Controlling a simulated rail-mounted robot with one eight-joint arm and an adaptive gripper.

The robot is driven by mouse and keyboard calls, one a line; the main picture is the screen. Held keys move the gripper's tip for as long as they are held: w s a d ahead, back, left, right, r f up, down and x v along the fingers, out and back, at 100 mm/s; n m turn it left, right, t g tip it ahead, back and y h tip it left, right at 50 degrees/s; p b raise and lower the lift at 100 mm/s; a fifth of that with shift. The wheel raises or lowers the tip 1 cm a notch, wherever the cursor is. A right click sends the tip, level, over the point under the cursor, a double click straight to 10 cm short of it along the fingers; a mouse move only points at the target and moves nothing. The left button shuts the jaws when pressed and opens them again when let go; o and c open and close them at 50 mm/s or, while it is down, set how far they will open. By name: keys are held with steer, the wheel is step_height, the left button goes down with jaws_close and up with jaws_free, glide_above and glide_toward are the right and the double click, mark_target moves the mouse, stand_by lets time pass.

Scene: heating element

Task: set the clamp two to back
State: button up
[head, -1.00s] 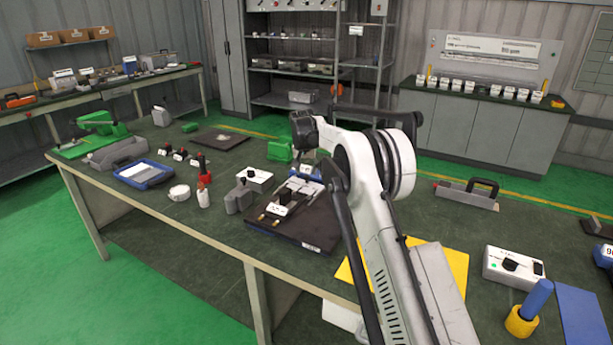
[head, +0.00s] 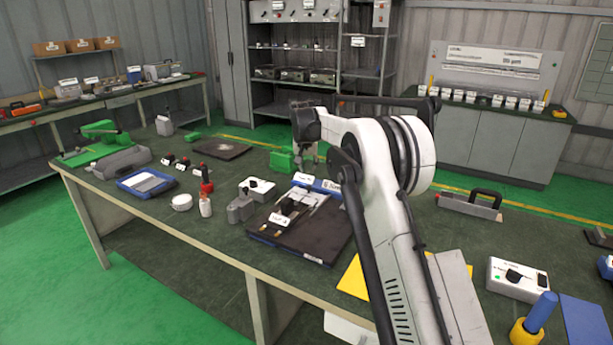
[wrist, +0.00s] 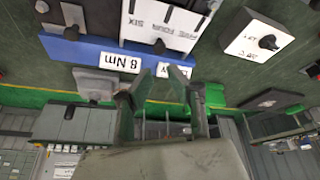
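A dark board (head: 322,238) lies on the green bench and bears a metal fixture with a black clamp part (head: 290,207) and a white label (head: 281,219) at its near end. The label seems to begin "CLA"; I cannot tell which clamp is number two or how it is set. My gripper (head: 306,165) hangs just beyond the board's far end, near a blue block (head: 327,186). In the wrist view my gripper (wrist: 158,85) has its two fingers apart with nothing between them. The blue block (wrist: 62,48), labelled "8 Nm", lies ahead of the fingertips, with numbered white strips beyond.
A white knob box (head: 257,188) and a grey block (head: 239,209) stand left of the board. A green block (head: 281,161) is behind it. A yellow sheet (head: 354,280) lies to the right, partly behind my arm.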

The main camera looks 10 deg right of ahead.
steer(key=shift+s+a+n, duration=0.1)
steer(key=shift+a+n, duration=0.1)
steer(key=shift+n, duration=0.6)
steer(key=shift+c, duration=1.4)
steer(key=n, duration=0.2)
steer(key=a+n+p, duration=0.1)
steer(key=n, duration=0.3)
steer(key=shift+s+a+f, duration=0.2)
steer(key=shift+s, duration=0.15)
jaws_close()
steer(key=n+h+p, duration=0.2)
steer(key=n+p, duration=0.3)
steer(key=n, duration=1.8)
glide_toward(307, 195)
steer(key=f, duration=0.3)
steer(key=a+f, duration=0.1)
steer(key=f, duration=0.1)
steer(key=shift+s+f, duration=0.2)
steer(key=shift+f, duration=0.15)
steer(key=shift+w+d+r+p, duration=0.1)
steer(key=shift+w+d+p, duration=0.25)
steer(key=shift+w+d, duration=0.5)
steer(key=shift+w+d+r, duration=0.1)
steer(key=shift+w+d, duration=0.45)
steer(key=shift+w, duration=0.05)
